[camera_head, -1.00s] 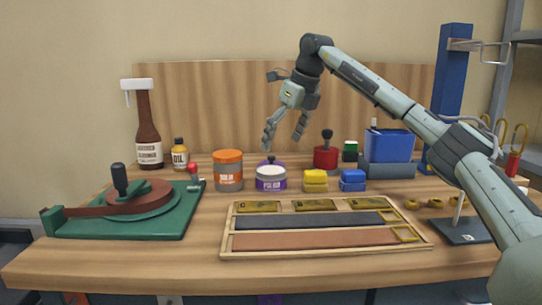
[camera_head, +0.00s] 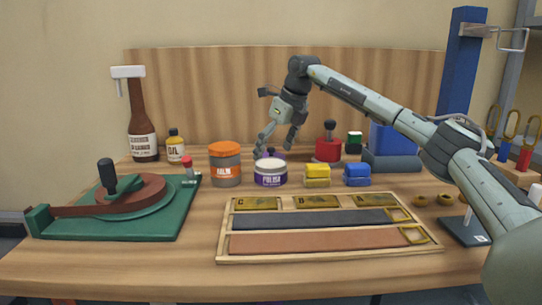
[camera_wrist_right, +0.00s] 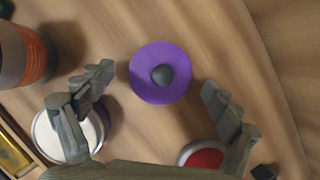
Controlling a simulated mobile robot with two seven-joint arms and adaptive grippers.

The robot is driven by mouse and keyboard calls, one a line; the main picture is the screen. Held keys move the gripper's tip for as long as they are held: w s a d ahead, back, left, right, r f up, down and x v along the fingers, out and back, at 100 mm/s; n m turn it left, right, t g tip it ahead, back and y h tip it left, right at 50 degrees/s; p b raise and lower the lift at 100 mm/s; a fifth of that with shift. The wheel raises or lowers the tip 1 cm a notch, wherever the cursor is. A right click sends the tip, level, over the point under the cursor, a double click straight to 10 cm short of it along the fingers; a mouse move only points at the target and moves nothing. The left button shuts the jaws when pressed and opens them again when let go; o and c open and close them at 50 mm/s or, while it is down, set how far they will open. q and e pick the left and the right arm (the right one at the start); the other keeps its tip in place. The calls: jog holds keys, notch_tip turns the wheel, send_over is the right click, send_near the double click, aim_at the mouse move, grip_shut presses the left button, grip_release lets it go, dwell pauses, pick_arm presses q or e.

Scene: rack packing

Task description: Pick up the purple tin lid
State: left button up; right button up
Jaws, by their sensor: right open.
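The purple tin lid (camera_wrist_right: 148,85) is a round purple disc with a dark knob on top, lying on the wooden table in the right wrist view. In the head view the lid (camera_head: 277,153) shows only partly, behind the white-and-purple polish tin (camera_head: 270,173). My right gripper (camera_head: 274,147) is open and empty, pointing down just above the lid. In the right wrist view its two fingers (camera_wrist_right: 160,103) stand to the left and right of the lid, apart from it. My left gripper is not in view.
An orange-lidded balm tin (camera_head: 225,164) stands left of the polish tin. A red knobbed tin (camera_head: 327,147) stands to the right. Yellow (camera_head: 317,173) and blue blocks (camera_head: 357,174) and a wooden tray (camera_head: 230,243) are in front. A green-based device (camera_head: 178,222) sits at left.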

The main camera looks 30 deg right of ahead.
jog(key=c, duration=1)
